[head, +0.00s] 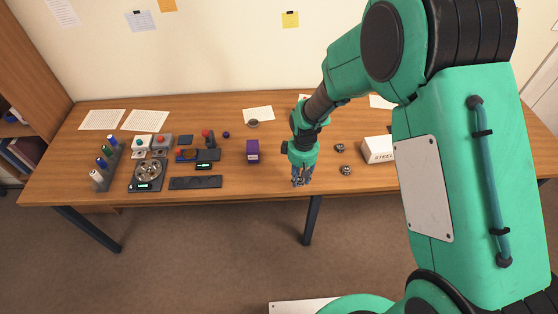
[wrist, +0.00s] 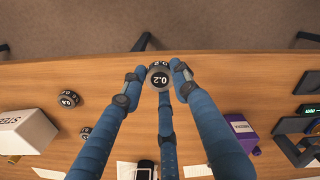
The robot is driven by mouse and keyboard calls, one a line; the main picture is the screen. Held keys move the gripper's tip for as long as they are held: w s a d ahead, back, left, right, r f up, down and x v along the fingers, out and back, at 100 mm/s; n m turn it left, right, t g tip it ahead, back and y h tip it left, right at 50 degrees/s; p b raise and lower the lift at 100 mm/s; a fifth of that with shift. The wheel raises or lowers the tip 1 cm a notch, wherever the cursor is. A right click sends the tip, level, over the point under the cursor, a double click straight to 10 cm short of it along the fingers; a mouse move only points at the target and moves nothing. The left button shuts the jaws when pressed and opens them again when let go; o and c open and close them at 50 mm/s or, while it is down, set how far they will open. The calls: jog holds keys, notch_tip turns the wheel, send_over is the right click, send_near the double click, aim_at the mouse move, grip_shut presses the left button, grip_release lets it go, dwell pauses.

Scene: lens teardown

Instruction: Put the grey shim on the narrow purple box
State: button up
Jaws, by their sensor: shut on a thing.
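My gripper (head: 301,175) is at the front edge of the table, right of the purple box. In the wrist view its fingers (wrist: 158,75) are closed around a small grey shim (wrist: 159,76) with a black face marked 0.2. In the head view the shim is mostly hidden by the fingers. The narrow purple box (head: 253,157) stands upright on the table, apart from my gripper. It also shows in the wrist view (wrist: 228,128), at the right. The part of its top that I can see looks bare.
Two similar dark round pieces (head: 340,147) (head: 346,170) lie right of my gripper, near a white box (head: 377,149) with lettering. Left of the purple box are a black tray (head: 195,183), a round metal part on a scale (head: 148,172) and a bottle rack (head: 104,165).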

jog(key=w+a+r+p, duration=0.1)
jog(key=a+r+p, duration=0.1)
jog(key=a, duration=0.4)
jog(key=w+a+r+n+p, duration=0.1)
jog(key=a+r, duration=0.4)
jog(key=a, duration=0.1)
jog(key=shift+w+a+r+p, duration=0.15)
jog(key=shift+w+p, duration=0.1)
jog(key=shift+p, duration=0.15)
jog(key=shift+w, duration=0.15)
jog(key=b, duration=0.2)
send_over(252, 145)
jog(key=shift+f, duration=0.75)
jog(key=shift+f, duration=0.1)
jog(key=shift+f, duration=1.65)
jog(key=shift+f, duration=0.2)
